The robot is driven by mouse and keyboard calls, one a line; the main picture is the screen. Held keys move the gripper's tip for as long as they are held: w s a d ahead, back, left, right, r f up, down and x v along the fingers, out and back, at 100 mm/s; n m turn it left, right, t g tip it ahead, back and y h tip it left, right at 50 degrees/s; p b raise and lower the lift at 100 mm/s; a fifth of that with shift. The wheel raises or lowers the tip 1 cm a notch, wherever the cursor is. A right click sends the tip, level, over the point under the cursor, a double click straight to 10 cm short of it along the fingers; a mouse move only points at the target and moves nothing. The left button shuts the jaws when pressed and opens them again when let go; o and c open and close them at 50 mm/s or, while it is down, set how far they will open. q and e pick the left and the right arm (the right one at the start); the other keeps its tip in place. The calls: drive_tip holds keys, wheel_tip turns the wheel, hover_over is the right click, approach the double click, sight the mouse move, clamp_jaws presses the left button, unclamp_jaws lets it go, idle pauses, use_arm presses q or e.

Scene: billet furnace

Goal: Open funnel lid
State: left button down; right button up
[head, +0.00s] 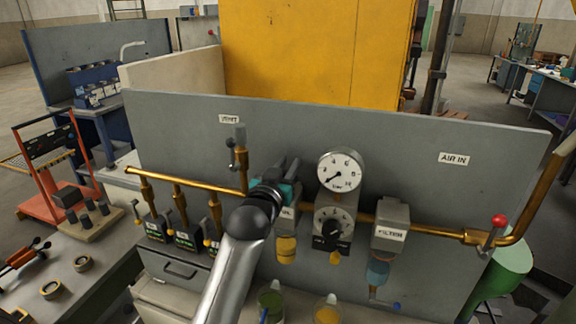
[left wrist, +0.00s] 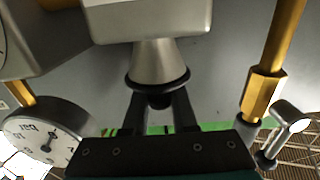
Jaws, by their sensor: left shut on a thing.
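My left gripper (head: 286,167) is beside the upper part of the oil unit (head: 287,218) on the grey panel. In the left wrist view, a metal funnel (left wrist: 157,62) joins the grey housing (left wrist: 150,18) and ends in a dark round lid (left wrist: 157,84) with a short black knob. The two dark fingers of my left gripper (left wrist: 160,104) are shut on this knob. The lid sits against the funnel's wide rim, with no clear gap visible. In the head view I cannot make out the lid behind my gripper. My right gripper is not in view.
A gauge (head: 340,171) and regulator (head: 333,223) stand close to the right of the oil unit, then the filter (head: 391,227). Brass pipe (head: 446,233) leads to a red-knobbed valve (head: 492,232). A vent valve (head: 238,155) is at left. Jars (head: 326,313) stand below.

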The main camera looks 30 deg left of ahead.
sight(292, 161)
use_arm(q)
drive_tip(key=shift+w+a+r+g+h+p, duration=0.15)
drive_tip(key=shift+g+p, duration=0.5)
drive_tip(key=shift+p, duration=1.1)
drive_tip(key=shift+w+d+r+g+h+p, duration=0.2)
drive_tip(key=shift+g+p, duration=0.45)
drive_tip(key=shift+p, duration=1.1)
drive_tip(key=shift+w+a+g+h+p, duration=0.2)
drive_tip(key=shift+a+g+h+p, duration=0.05)
drive_tip(key=shift+g+p, duration=0.7)
drive_tip(key=shift+w+g, duration=0.15)
drive_tip(key=shift+g, duration=0.3)
drive_tip(key=g, duration=0.1)
drive_tip(key=g+h, duration=0.1)
drive_tip(key=g, duration=0.1)
drive_tip(key=shift+w+a+f, duration=0.1)
drive_tip(key=shift+w+f, duration=0.1)
drive_tip(key=shift+w, duration=0.2)
drive_tip(key=shift+w+f+g+h, duration=0.2)
drive_tip(key=shift+g+h, duration=0.1)
drive_tip(key=shift+g, duration=0.9)
drive_tip(key=shift+w+f+g+h, duration=0.1)
drive_tip(key=shift+f+g+h, duration=0.15)
drive_tip(key=shift+g, duration=0.95)
drive_tip(key=shift+f+g, duration=0.1)
drive_tip(key=shift+g, duration=0.2)
drive_tip(key=c, duration=0.8)
unclamp_jaws()
drive_tip(key=shift+a, duration=0.1)
drive_tip(key=shift+o, duration=0.3)
